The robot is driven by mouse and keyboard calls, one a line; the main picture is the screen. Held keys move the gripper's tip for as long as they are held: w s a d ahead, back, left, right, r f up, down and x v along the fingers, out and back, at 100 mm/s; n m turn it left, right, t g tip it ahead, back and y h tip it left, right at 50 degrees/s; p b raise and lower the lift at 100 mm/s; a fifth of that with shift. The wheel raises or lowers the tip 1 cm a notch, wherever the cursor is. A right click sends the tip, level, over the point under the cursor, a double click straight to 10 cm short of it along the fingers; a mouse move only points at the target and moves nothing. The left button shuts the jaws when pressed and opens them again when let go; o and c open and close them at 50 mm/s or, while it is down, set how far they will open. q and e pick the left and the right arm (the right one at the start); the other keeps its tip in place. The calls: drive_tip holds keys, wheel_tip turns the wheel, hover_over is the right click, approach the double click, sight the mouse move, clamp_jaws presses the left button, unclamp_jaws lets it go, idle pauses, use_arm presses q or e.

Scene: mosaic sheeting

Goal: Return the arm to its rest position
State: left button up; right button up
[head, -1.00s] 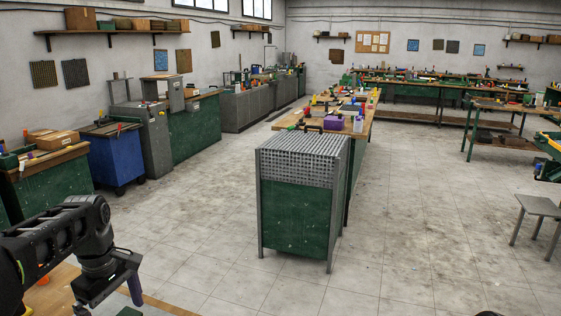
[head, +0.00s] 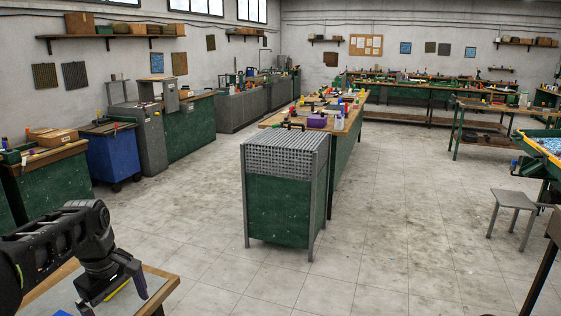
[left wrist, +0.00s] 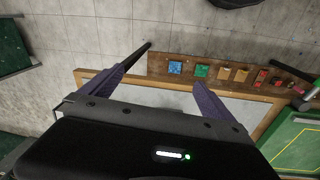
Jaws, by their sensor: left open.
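My left arm (head: 60,240) comes in from the lower left of the head view, bent with its wrist hanging down. My left gripper (head: 112,296) is over the corner of a wood-edged table (head: 171,287) with a grey top. In the left wrist view the gripper (left wrist: 158,85) has its two purple fingers spread wide, with nothing between them. The grey, wood-framed top shows beyond the fingers. My right arm and gripper are not in the head view.
A green bench with a grey grid top (head: 285,152) stands mid-floor. A stool (head: 514,199) is at the right. A blue cart (head: 113,156) and green cabinets line the left wall. Coloured tiles (left wrist: 202,71) lie on a wooden ledge.

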use_arm(q)
drive_tip(key=w+d+f+m+t, duration=0.3)
drive_tip(key=w+d+f+m, duration=0.2)
drive_tip(key=w+d+f, duration=0.15)
drive_tip(key=s+d+f+m+h, duration=0.1)
drive_tip(key=d+f+m, duration=0.1)
drive_tip(key=d+f, duration=0.4)
drive_tip(key=s+d+f+m+h, duration=0.15)
drive_tip(key=d+f, duration=0.25)
drive_tip(key=f, duration=0.5)
drive_tip(key=s+d+f+m, duration=0.3)
drive_tip(key=s+d+f, duration=0.3)
drive_tip(key=s+f, duration=0.25)
drive_tip(key=s+d+f+g, duration=0.1)
drive_tip(key=s+d+f, duration=0.1)
drive_tip(key=s, duration=0.4)
drive_tip(key=s+d+f+g+h, duration=0.1)
drive_tip(key=s+d+f, duration=0.1)
drive_tip(key=s+f, duration=0.2)
drive_tip(key=s+d+f+g+h, duration=0.1)
drive_tip(key=s+d+f, duration=0.2)
drive_tip(key=s, duration=0.6)
drive_tip(key=shift+s+f+g, duration=0.3)
drive_tip(key=shift+s+g, duration=0.05)
drive_tip(key=shift+g, duration=0.05)
